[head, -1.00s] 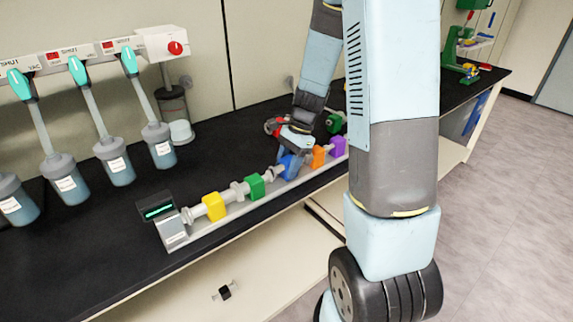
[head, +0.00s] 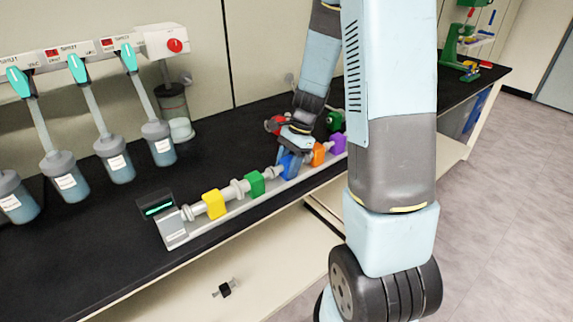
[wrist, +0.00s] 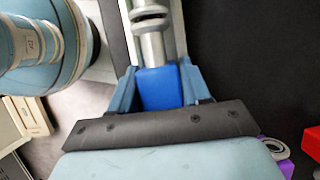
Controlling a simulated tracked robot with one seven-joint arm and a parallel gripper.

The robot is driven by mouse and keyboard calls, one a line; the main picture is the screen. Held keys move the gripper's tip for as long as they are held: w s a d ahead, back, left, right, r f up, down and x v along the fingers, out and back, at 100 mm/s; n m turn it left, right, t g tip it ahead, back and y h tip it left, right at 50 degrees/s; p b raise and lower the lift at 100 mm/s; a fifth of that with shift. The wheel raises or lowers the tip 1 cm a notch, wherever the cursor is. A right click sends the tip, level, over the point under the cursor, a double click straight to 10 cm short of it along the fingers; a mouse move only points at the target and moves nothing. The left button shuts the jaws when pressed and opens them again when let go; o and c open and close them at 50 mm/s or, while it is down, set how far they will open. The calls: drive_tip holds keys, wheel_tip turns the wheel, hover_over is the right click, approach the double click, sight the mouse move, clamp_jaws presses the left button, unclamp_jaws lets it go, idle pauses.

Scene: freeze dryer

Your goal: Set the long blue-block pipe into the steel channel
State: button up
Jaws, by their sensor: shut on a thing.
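The blue-block pipe (head: 289,168) is in line between the green-block piece and the orange-block piece, over the steel channel (head: 212,222). My gripper (head: 293,152) is shut on its blue block, with the hand above it. In the wrist view the blue block (wrist: 160,88) sits between the two blue fingers of my gripper (wrist: 161,95). A grey pipe end with flanges (wrist: 150,28) runs up from the block, between the channel's pale edges. I cannot tell whether the pipe rests on the channel floor; the hand hides its far end.
Yellow (head: 214,204), green (head: 255,184), orange (head: 318,154) and purple (head: 338,143) block pieces lie along the channel. A red piece (head: 274,125) and a green piece (head: 334,121) lie behind. Flasks (head: 115,160) hang at left.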

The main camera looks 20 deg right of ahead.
drive_tip(key=o, duration=1.4)
drive_tip(key=shift+c, duration=0.2)
drive_tip(key=shift+r, duration=0.1)
drive_tip(key=v, duration=1.3)
drive_tip(key=shift+r, duration=0.2)
drive_tip(key=shift+d, duration=0.1)
drive_tip(key=s+a+r+n+t+h, duration=0.2)
drive_tip(key=s+r+n, duration=0.4)
drive_tip(key=s, duration=0.4)
drive_tip(key=s+a+r+n+t+h, duration=0.2)
drive_tip(key=s+r+n+t, duration=0.3)
drive_tip(key=s, duration=0.6)
wheel_tip(320, 180, up, 3)
drive_tip(key=a+n, duration=0.1)
drive_tip(key=n, duration=0.2)
drive_tip(key=shift+f, duration=0.2)
